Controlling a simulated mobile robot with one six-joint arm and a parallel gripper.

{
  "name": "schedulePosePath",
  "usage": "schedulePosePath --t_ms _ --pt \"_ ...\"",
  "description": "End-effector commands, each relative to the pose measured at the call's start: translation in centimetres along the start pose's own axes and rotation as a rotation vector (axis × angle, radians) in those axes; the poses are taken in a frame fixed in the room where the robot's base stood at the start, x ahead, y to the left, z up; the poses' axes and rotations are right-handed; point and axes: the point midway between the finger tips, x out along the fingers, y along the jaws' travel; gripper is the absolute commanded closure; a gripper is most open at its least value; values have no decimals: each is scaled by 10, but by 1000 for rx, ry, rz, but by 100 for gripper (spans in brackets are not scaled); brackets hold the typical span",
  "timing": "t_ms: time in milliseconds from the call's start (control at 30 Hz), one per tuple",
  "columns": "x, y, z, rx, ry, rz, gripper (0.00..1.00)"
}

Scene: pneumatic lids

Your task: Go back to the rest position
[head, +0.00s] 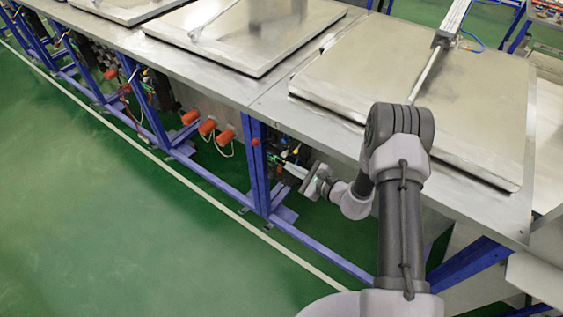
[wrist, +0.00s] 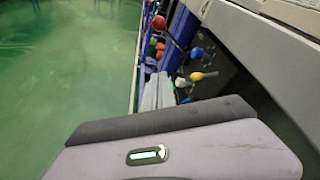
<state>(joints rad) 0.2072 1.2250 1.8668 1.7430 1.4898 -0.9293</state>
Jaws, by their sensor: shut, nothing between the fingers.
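My gripper (head: 290,168) is at the end of my bent arm, low beside the front of the metal bench, under the edge of its top. It points left along the bench, close to small colored valve fittings (head: 284,153). In the wrist view, my gripper (wrist: 157,92) shows two pale fingers side by side, shut and empty. Colored knobs, including a red one (wrist: 158,23) and a yellow one (wrist: 197,76), show beyond and to the right of the fingers. I cannot tell whether the fingertips touch any fitting.
A metal lid (head: 430,85) lies on the bench top with a pneumatic cylinder (head: 452,18) above it. Another lid (head: 245,35) is to its left. Orange parts (head: 207,127) stick out below the bench, beside blue frame legs (head: 256,165). The green floor (head: 130,220) at left is clear.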

Motion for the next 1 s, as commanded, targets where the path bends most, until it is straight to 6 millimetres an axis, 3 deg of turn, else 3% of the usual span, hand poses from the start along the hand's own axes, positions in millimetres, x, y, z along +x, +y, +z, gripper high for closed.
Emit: schedulePosePath --t_ms 533,600,667,767,800,900,1000 --pt "-7 0 0 0 0 1 100" --pt "-7 -3 9 -12 -12 12 100" --pt "-8 -9 36 -47 -46 52 100" --pt "-24 -17 122 -179 -138 204 100" --pt "-38 -13 163 -258 -169 289 100" --pt "-92 9 243 -481 -187 499 100" --pt "-156 37 288 -732 -125 668 100"
